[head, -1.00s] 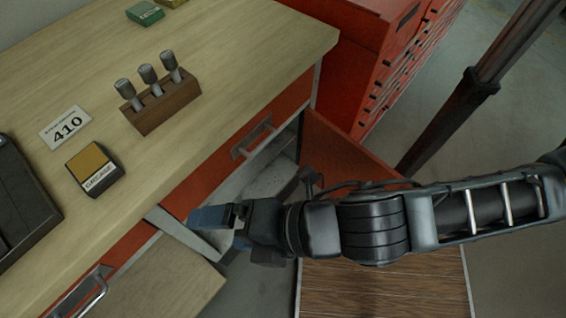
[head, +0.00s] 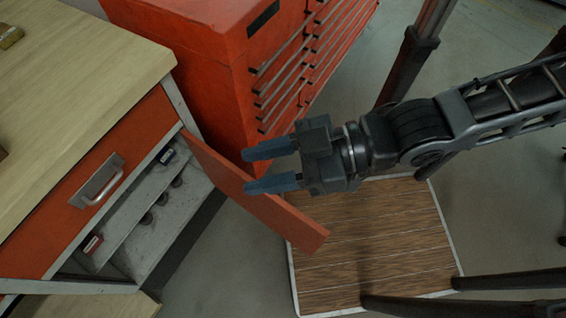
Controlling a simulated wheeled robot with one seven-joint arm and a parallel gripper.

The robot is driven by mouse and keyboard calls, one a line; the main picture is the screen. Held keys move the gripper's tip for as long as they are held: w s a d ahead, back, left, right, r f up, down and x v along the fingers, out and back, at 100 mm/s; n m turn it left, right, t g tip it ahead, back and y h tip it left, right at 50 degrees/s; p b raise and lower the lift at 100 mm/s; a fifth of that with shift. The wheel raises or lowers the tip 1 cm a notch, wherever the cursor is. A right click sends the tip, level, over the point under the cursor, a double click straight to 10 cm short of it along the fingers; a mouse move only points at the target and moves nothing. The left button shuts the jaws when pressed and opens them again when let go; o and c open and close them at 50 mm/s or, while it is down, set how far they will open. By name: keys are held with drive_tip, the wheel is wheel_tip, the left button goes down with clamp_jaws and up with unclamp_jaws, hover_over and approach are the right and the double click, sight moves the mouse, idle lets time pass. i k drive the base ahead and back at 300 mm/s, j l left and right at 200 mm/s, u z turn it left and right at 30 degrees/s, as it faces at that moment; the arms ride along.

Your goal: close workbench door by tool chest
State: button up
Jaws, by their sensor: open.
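The orange workbench door (head: 232,184) stands open, swung out from the right end of the workbench (head: 118,62) beside the tool chest. The red tool chest (head: 215,75) stands just behind it, with a row of drawer handles. My gripper (head: 258,168) is open and empty, its two blue fingers pointing left over the door's outer part. The upper finger is on the tool chest side and the lower one overlaps the door in the picture. I cannot tell whether a finger touches the door.
The open cabinet (head: 150,215) shows a grey shelf with small items inside. An orange drawer (head: 95,185) with a metal handle is above it. A wood-patterned panel (head: 370,240) with a pale edge lies below my arm. Dark legs stand at the right.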

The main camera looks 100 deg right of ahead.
sight(307, 235)
drive_tip(key=k+l+u, duration=0.1)
drive_tip(key=k+l, duration=0.4)
drive_tip(key=k+l+u, duration=0.15)
drive_tip(key=k+l, duration=0.3)
drive_tip(key=k, duration=0.2)
drive_tip(key=k+z, duration=0.25)
drive_tip(key=k, duration=0.3)
